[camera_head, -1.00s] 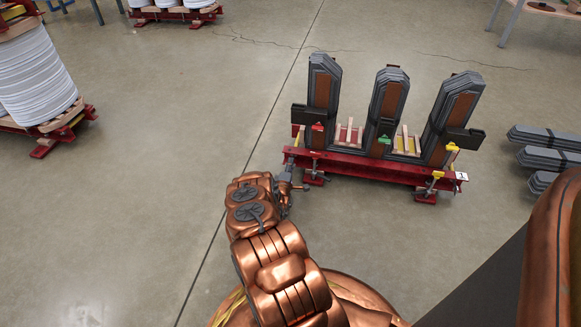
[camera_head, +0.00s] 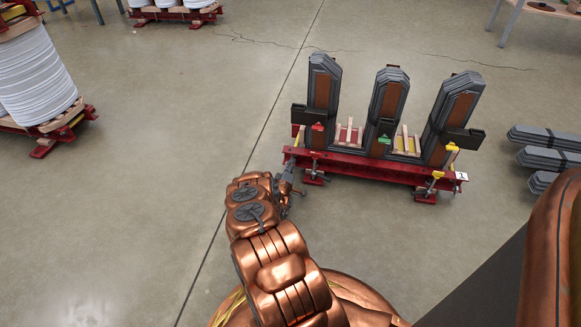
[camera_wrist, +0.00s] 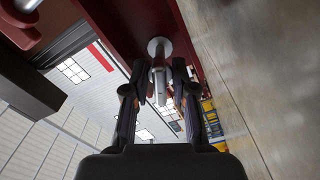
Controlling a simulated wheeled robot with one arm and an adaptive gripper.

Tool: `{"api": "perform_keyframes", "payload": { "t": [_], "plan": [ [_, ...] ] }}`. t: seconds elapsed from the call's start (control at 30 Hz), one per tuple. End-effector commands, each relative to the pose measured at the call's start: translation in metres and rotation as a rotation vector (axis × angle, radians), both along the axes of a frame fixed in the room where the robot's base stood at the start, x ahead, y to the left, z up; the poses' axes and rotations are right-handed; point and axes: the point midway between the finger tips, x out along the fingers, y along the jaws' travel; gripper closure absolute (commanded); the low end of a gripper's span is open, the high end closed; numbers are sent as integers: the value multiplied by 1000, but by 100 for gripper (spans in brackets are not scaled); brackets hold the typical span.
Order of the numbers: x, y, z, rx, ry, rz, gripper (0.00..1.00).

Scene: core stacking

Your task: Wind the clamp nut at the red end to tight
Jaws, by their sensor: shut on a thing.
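The core frame (camera_head: 375,172) is a red beam carrying three dark laminated legs with brown panels. A red marker (camera_head: 318,127) is on the left leg, which makes this the red end. My gripper (camera_head: 290,177) is at the left end of the beam, low at its near side. In the wrist view my gripper (camera_wrist: 158,88) is shut on the grey metal clamp nut (camera_wrist: 160,84). A round pale washer (camera_wrist: 159,47) sits beyond the nut against the dark red beam (camera_wrist: 125,22). The fingers partly hide the nut, and its tightness cannot be told.
A green marker (camera_head: 384,140) is on the middle leg and a yellow one (camera_head: 452,147) on the right. Another clamp (camera_head: 437,180) hangs at the right end. Grey lamination stacks (camera_head: 545,138) lie at right.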

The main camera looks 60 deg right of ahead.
Motion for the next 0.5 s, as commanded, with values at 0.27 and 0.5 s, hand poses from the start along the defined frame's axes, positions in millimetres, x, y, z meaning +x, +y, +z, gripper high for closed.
{"api": "perform_keyframes", "payload": {
  "t": [0.27, 0.5],
  "plan": [
    [0, 0, 0, 32, -83, 0, 100],
    [0, 0, 0, 116, -308, 0, 100]
  ]
}}
